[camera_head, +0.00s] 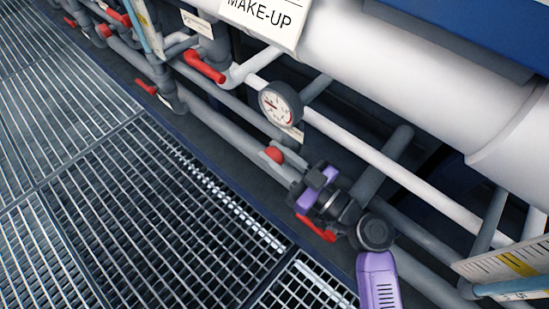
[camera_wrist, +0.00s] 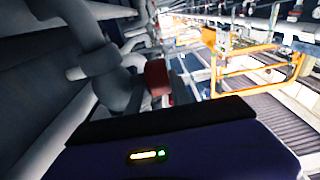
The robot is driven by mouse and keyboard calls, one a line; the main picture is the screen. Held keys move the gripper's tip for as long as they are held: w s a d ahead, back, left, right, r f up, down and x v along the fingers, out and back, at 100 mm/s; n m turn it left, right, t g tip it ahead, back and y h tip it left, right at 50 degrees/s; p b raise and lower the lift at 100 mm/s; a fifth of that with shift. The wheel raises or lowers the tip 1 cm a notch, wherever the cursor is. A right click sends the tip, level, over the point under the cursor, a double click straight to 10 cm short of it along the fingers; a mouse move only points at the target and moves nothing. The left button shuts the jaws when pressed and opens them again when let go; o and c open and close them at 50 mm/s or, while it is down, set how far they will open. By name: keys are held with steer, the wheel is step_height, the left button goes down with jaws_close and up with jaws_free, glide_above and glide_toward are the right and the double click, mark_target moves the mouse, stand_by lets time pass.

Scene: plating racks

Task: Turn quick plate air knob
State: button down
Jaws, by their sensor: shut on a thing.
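My gripper (camera_head: 300,195) is a purple and black tool pressed close to the grey piping below the gauge. It is shut on a knob that its own body mostly hides. A red handle (camera_head: 318,229) shows just below the gripper, and I cannot tell whether it is part of the held knob. Another red knob (camera_head: 275,154) sits on the pipe just up and left of the gripper, apart from it. In the wrist view a red knob (camera_wrist: 157,77) shows just past my purple gripper housing. The fingertips are hidden there. No label naming the quick plate air knob is readable.
A round gauge (camera_head: 281,104) stands on the pipes above the gripper. Another red valve handle (camera_head: 204,67) is up and left, under a MAKE-UP sign (camera_head: 262,18). Pipes crowd the right. Open grating floor (camera_head: 110,200) lies left. A yellow-orange frame (camera_wrist: 255,72) shows in the wrist view.

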steer(key=shift+d+t+y, duration=0.1)
steer(key=shift+t+y, duration=0.2)
stand_by(0.4)
steer(key=c, duration=1.4)
jaws_free()
steer(key=shift+c, duration=0.2)
steer(key=shift+r, duration=0.1)
steer(key=shift+r+g+h+p, duration=0.35)
steer(key=shift+g+h+p, duration=0.3)
steer(key=shift+p, duration=0.5)
steer(key=g+h+p, duration=0.1)
steer(key=p, duration=0.3)
steer(key=shift+a, duration=0.2)
steer(key=h+p, duration=0.1)
steer(key=p, duration=0.4)
steer(key=g+h+p, duration=0.1)
steer(key=p, duration=0.5)
steer(key=shift+w+a+g+h, duration=0.1)
steer(key=shift+w+g+h, duration=0.05)
steer(key=shift+g+h, duration=0.1)
